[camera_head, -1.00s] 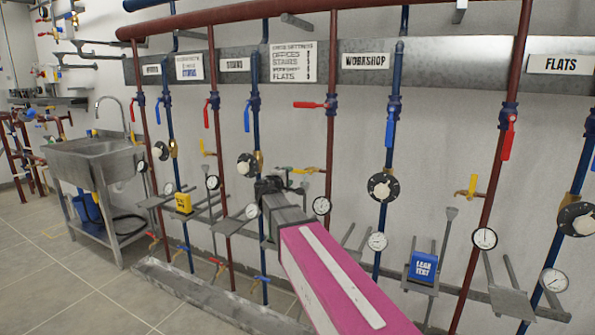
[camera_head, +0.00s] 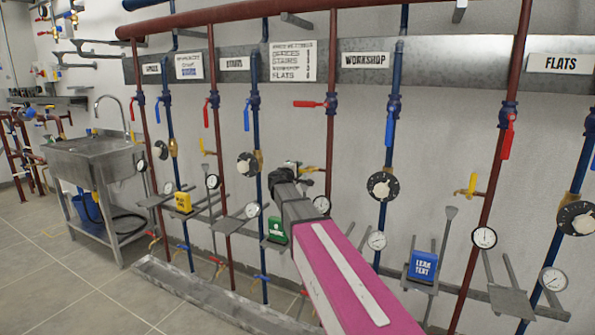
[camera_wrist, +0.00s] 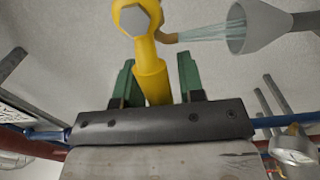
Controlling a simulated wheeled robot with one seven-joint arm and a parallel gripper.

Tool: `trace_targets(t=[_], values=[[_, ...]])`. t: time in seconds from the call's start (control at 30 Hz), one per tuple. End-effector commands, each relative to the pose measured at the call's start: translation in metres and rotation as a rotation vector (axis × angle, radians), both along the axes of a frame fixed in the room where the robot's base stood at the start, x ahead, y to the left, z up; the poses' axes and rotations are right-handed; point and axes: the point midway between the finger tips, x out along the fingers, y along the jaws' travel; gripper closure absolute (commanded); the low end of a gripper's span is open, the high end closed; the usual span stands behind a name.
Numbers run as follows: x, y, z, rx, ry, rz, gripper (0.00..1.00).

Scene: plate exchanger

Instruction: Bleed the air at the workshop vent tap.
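The yellow vent tap (camera_wrist: 150,75) fills the middle of the wrist view, with a grey hexagonal end and a side spout. A pale blue stream runs from the spout into a grey funnel (camera_wrist: 245,28). My gripper (camera_wrist: 157,72) has its two green fingers on either side of the yellow part, with a narrow gap visible beside it. It is open around it. In the head view my gripper (camera_head: 284,178) is at the pipe left of the WORKSHOP label (camera_head: 366,61), and it mostly hides this tap and its funnel.
A WORKSHOP blue pipe with a round dial valve (camera_head: 383,186) stands right of my arm. A green sign (camera_head: 276,229) and a blue LEAK TEST sign (camera_head: 423,266) sit low on brackets. Gauges (camera_head: 322,204) and a floor trough (camera_head: 200,295) are near. Open floor lies at left.

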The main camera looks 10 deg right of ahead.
Motion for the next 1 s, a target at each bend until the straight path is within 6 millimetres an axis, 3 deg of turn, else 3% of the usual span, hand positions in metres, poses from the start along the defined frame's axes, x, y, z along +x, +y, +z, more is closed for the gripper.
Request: trace_targets(t=[0.03, 0.1, 0.57, 1.0], values=[[0.0, 0.0, 0.0, 0.0, 0.0, 0.0, 0.81], [0.0, 0.0, 0.0, 0.0, 0.0, 0.0, 1.0], [0.0, 0.0, 0.005, 0.064, -0.046, -0.001, 1.0], [-0.004, -0.005, 0.027, 0.359, -0.261, -0.001, 1.0]])
